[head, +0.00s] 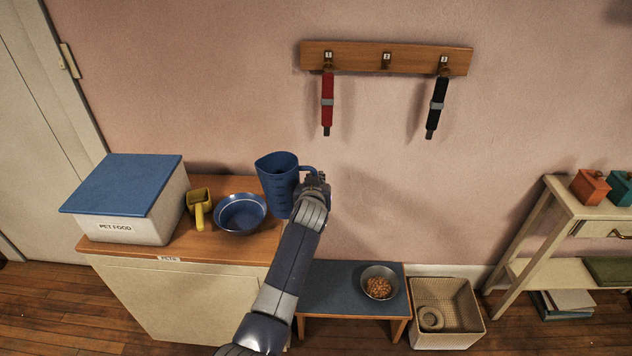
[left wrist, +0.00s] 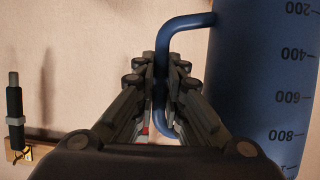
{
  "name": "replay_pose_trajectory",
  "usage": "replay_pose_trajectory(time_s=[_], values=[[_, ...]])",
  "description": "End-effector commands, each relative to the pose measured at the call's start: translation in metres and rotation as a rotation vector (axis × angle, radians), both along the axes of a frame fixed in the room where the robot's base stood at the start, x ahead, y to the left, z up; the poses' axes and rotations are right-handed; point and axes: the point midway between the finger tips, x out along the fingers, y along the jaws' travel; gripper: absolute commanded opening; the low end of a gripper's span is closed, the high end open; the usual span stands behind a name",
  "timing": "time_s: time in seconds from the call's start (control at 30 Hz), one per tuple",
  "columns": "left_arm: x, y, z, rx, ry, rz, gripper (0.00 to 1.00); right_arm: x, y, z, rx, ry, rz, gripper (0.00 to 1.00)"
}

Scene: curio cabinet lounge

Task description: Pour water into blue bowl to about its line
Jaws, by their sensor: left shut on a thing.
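A blue bowl (head: 240,213) sits on the wooden top of the pet cabinet. A blue measuring jug (head: 277,184) is upright just right of the bowl, with its handle toward the right. My left gripper (head: 314,184) is at the jug's right side, shut on its handle. In the left wrist view the handle (left wrist: 165,85) passes between the fingers (left wrist: 164,90), and the jug (left wrist: 262,85) shows printed marks from 200 upward. The water level in the jug and the bowl's line cannot be made out. My right gripper is not in view.
A yellow scoop (head: 199,207) lies left of the bowl, beside a pet food box (head: 130,196) with a blue lid. A low bench (head: 335,283) holds a bowl of kibble (head: 379,283). A basket (head: 445,308) stands right of it. Collars hang on a wall rack (head: 388,58).

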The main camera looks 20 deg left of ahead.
Motion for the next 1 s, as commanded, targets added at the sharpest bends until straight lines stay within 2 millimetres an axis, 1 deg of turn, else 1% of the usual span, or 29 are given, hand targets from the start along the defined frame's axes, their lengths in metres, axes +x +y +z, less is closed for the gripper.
replay_pose_trajectory(time_s=[0.03, 0.67, 1.0], values=[[0.001, 0.001, 0.007, -0.005, -0.009, -0.001, 0.00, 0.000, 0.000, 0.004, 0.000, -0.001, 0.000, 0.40], [0.000, 0.003, 0.027, -0.134, -0.041, -0.001, 0.00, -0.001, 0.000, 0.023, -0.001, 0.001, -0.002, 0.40], [-0.001, 0.008, 0.036, -0.214, -0.060, 0.000, 0.00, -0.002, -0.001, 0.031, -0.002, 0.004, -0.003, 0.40]])
